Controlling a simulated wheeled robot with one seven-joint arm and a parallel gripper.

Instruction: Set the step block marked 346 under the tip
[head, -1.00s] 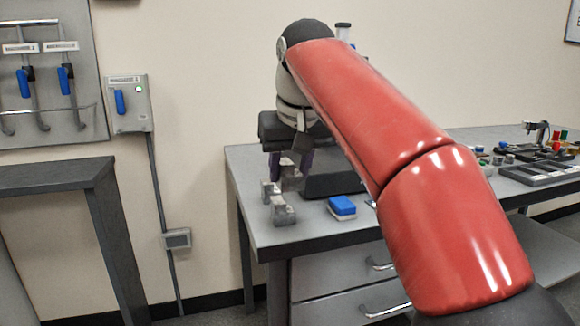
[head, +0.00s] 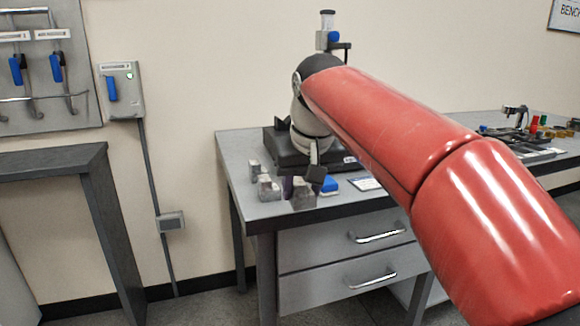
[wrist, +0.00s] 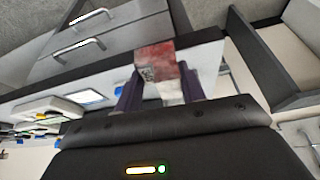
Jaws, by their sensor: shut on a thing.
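My gripper (head: 302,186) is near the front edge of the bench in the head view, shut on a grey step block (head: 303,199). In the wrist view, the held block (wrist: 160,72) sits between the two purple fingers, with a small dark marking and a reddish sheen on its face. I cannot read its number. Other grey step blocks (head: 268,187) stand on the bench just left of my gripper. A dark base (head: 283,150) lies behind my wrist, and an upright column (head: 327,30) rises above it. The tip is hidden behind my arm.
A blue-and-white block (head: 329,184) and a white card (head: 368,183) lie right of my gripper. The grey bench (head: 236,150) has drawers in front. Trays and small parts (head: 530,140) stand at its far right. A dark side table (head: 50,165) is at left.

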